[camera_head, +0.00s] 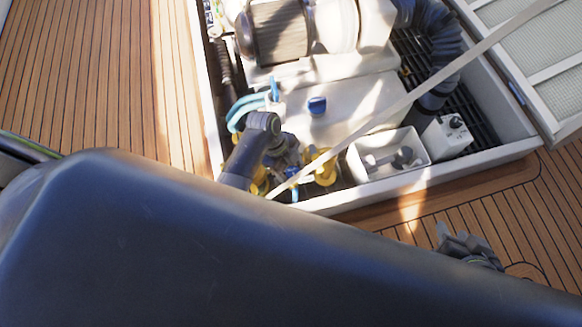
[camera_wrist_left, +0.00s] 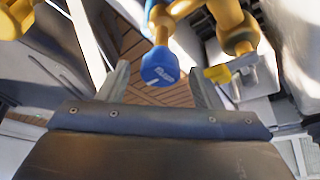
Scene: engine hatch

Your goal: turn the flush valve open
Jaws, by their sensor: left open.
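A blue valve handle (camera_wrist_left: 160,66) with small white lettering, too blurred to read, sits on a brass-yellow fitting in the left wrist view. A blue part also shows low at the hatch's front edge in the head view (camera_head: 294,190); I cannot tell whether it is the same handle. My left gripper (camera_wrist_left: 158,72) is open, with one finger on each side of the blue handle in the picture; contact is not visible. In the head view my left gripper (camera_head: 287,153) reaches down over the yellow fittings, partly hiding them. My right gripper (camera_head: 465,246) is over the deck outside the hatch.
A second yellow valve (camera_wrist_left: 232,72) stands close by on the right. Yellow fittings (camera_head: 322,168), a white bin (camera_head: 421,176) and a blue knob (camera_head: 317,105) are inside the hatch. A pale diagonal strut (camera_head: 425,90) crosses the opening. Teak deck surrounds it.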

